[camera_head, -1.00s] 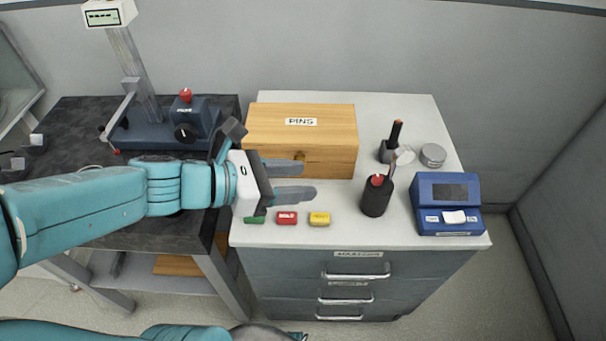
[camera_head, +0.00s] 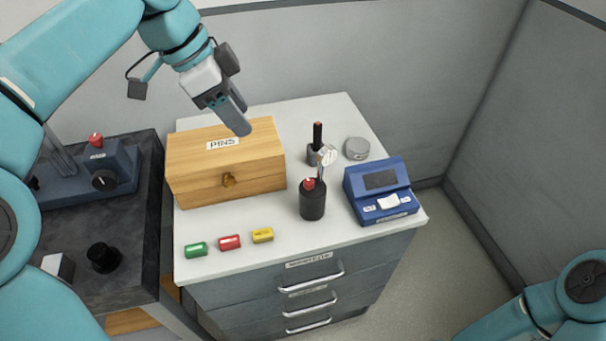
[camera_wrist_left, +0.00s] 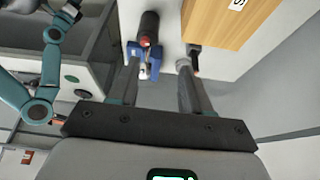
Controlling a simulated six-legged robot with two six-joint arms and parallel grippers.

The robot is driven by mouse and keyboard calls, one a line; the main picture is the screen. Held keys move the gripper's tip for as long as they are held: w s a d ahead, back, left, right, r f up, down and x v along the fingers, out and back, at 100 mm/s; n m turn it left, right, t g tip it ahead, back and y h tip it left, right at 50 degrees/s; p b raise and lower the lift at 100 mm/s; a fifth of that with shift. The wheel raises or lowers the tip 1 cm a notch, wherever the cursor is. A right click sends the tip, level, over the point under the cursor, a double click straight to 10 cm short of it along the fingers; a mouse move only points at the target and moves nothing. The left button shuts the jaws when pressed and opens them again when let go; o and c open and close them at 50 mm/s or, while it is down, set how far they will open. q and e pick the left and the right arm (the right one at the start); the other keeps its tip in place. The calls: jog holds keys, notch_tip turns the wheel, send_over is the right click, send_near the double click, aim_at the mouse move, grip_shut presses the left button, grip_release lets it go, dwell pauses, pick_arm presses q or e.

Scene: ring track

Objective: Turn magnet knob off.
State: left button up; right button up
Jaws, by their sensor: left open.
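A blue stand base (camera_head: 118,161) on the dark bench at the left carries a round black knob (camera_head: 104,180) on its front and a red knob (camera_head: 96,139) on top. A small white label is on it, too small to read. I cannot tell the knob's setting. My left gripper (camera_head: 238,122) is open and empty, over the wooden PINS box, well right of and above the stand base. In the left wrist view its fingers (camera_wrist_left: 158,85) stand apart with nothing held. The arm hides part of the stand. My right gripper is not in view; only its arm shows at lower right.
A black cylinder (camera_head: 103,257) is at the bench front.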

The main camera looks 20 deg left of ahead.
pick_arm(q)
jog(key=d+m, duration=0.1)
jog(key=d, duration=0.4)
jog(key=b, duration=0.3)
send_near(306, 181)
jog(key=shift+g, duration=0.3)
jog(key=x, duration=0.8)
jog(key=shift+w, duration=0.15)
